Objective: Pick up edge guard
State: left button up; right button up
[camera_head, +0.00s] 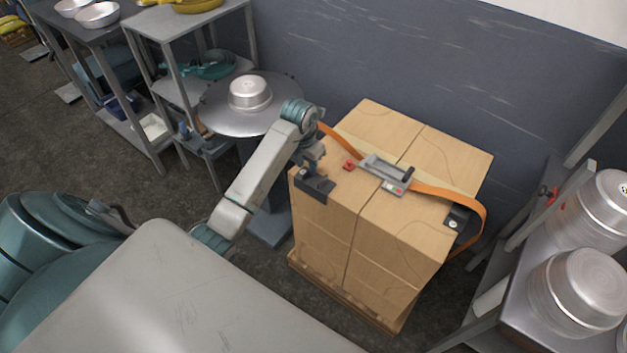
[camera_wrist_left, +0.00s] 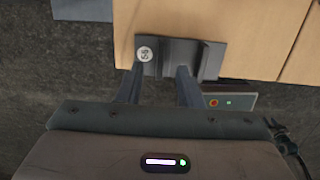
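A dark grey edge guard (camera_head: 315,189) sits over the near-left top edge of the carton stack (camera_head: 395,215). In the left wrist view this edge guard (camera_wrist_left: 178,58) shows a round white label at its left and an upright ridge at its right. My left gripper (camera_head: 309,170) is right at the guard. In the left wrist view its two fingers (camera_wrist_left: 161,72) stand apart, with their tips at the guard's lower part; I cannot tell whether they touch it. A second dark edge guard (camera_head: 459,218) sits at the right edge under an orange strap (camera_head: 440,192). My right gripper is not in view.
A grey strap tensioner (camera_head: 385,173) and a small red piece (camera_head: 349,165) lie on the carton top. A round metal table (camera_head: 222,115) with a pan (camera_head: 249,92) stands behind my left arm. A rack with large pots (camera_head: 578,290) is at the right.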

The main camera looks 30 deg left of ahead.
aim_at(315, 183)
pick_arm(q)
jog(key=shift+w+f, duration=0.15)
jog(key=shift+f, duration=0.55)
jog(key=shift+w+f, duration=0.1)
jog(key=shift+f, duration=0.6)
grip_shut()
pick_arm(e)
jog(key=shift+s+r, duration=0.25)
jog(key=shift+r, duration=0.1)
pick_arm(q)
jog(key=shift+r, duration=0.1)
